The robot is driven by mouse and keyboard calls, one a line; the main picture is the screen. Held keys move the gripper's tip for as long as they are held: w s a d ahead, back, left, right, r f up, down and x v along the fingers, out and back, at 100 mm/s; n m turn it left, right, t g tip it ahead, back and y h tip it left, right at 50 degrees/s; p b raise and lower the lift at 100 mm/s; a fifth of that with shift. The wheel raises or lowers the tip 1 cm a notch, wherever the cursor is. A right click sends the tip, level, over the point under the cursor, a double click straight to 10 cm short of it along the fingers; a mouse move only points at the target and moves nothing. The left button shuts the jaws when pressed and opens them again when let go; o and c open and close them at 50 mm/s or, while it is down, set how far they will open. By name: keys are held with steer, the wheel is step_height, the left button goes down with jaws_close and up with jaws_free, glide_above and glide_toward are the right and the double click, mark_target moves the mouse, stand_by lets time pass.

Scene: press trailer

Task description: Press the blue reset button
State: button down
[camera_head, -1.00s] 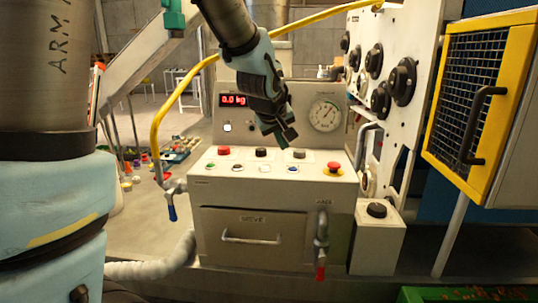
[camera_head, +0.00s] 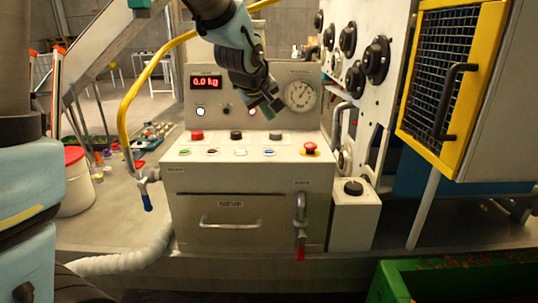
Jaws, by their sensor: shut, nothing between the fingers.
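The blue button (camera_head: 269,152) is a small round button in the front row of the light grey control box's sloping top (camera_head: 250,163). It stands right of a white button (camera_head: 240,153) and left of the red mushroom button (camera_head: 310,149). My gripper (camera_head: 272,106) points down in front of the upright panel, above and behind the blue button in the picture. It is shut and empty, and appears apart from the buttons. The blue button is in plain view.
Red (camera_head: 197,135) and black (camera_head: 236,135) buttons form the back row. A red display (camera_head: 206,83) and a dial gauge (camera_head: 299,95) are on the upright panel. A yellow hose (camera_head: 140,85) curves at left. A yellow-framed mesh door (camera_head: 448,85) stands at right.

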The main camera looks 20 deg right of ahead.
mark_target(269, 153)
step_height(269, 153, down, 7)
steer(key=b, duration=0.5)
steer(key=shift+f+b, duration=0.15)
steer(key=shift+b, duration=0.2)
stand_by(1.5)
steer(key=shift+f+b, duration=0.35)
steer(key=shift+b, duration=0.15)
steer(key=shift+f+b, duration=0.4)
steer(key=shift+b, duration=0.05)
stand_by(0.5)
steer(key=shift+r+p, duration=0.5)
steer(key=shift+r, duration=0.3)
step_height(269, 153, up, 5)
steer(key=p, duration=0.3)
stand_by(0.4)
